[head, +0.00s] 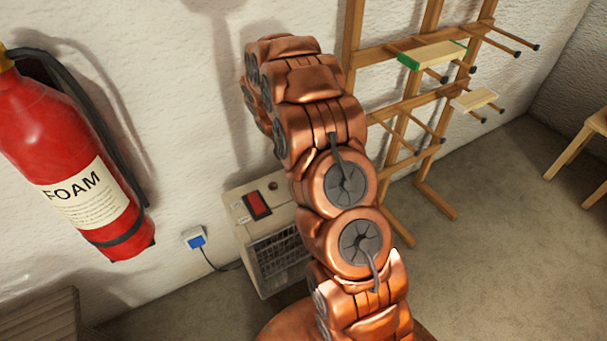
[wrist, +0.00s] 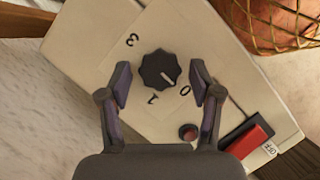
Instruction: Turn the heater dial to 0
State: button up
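The heater (head: 250,228) is a beige box against the wall in the head view, partly hidden by my arm. Its top panel (wrist: 85,40) fills much of the wrist view. The dial (wrist: 160,70) is a black lobed knob with a pale mark on its lower-right side, roughly toward the printed 0 (wrist: 185,90). The 3 (wrist: 132,40) and 1 (wrist: 152,98) also show. My gripper (wrist: 163,82) is open, with one finger on each side of the dial and gaps between. In the head view my arm hides it.
A red switch (head: 257,205) sits on the heater top beside a small round lamp (wrist: 187,132). A cord runs to a wall plug (head: 194,239). A fire extinguisher (head: 75,165) hangs at left. A wooden rack (head: 400,130) stands at right.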

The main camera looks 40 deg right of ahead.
jog(key=shift+r, duration=0.1)
jog(key=v, duration=1.2)
dwell(0.7)
jog(key=s+a+r+m+y, duration=0.1)
jog(key=s+a+r+m, duration=0.1)
jog(key=s+a+r, duration=0.45)
jog(key=s+a+r+m, duration=0.2)
jog(key=s+a, duration=0.2)
jog(key=s, duration=0.5)
jog(key=s+a+m+y, duration=0.15)
jog(key=s+a, duration=0.25)
jog(key=s, duration=0.6)
jog(key=s+a+m, duration=0.3)
jog(key=s, duration=0.7)
notch_tip(320, 180, up, 16)
jog(key=t+p, duration=0.1)
jog(key=p, duration=1.3)
jog(key=shift+w+t, duration=0.3)
jog(key=shift+w, duration=0.05)
jog(key=shift+a+f, duration=0.1)
